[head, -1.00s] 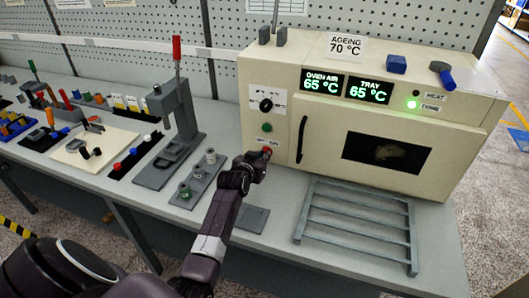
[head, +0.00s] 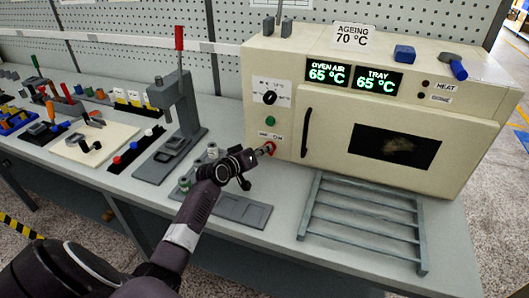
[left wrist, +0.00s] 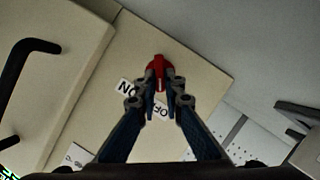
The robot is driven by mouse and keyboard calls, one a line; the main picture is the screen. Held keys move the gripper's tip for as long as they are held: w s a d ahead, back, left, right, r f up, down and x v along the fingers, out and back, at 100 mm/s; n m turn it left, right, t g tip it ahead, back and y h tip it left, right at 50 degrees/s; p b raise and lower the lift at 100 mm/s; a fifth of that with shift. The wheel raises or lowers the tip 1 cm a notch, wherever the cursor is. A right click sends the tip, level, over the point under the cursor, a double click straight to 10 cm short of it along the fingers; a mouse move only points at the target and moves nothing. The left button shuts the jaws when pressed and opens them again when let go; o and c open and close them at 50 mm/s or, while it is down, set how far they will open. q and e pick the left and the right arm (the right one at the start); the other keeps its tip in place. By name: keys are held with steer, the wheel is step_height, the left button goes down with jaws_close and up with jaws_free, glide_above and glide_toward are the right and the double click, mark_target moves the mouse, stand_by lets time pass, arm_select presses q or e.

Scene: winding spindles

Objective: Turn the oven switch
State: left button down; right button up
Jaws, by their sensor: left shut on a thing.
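The oven (head: 400,150) is a cream box with a dark window at the right of the head view. Its red switch (head: 274,146) sits low on the front's left side. In the left wrist view the red switch (left wrist: 159,66) is between my fingertips, with ON and OFF labels beside it. My left gripper (head: 262,151) is shut on the switch; the fingers (left wrist: 160,85) partly cover it, so its exact setting is hard to tell. My right gripper is not in view.
A black dial (head: 269,97) and green button (head: 270,121) sit above the switch. The black door handle (head: 306,132) is to the right. A grey rack (head: 362,222) lies in front of the oven. A lever press (head: 180,100) and small parts fill the bench's left.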

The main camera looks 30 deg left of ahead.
arm_select(q)
steer(key=shift+f, duration=0.15)
steer(key=c, duration=2)
jaws_free()
steer(key=shift+c, duration=0.2)
steer(key=v, duration=1.2)
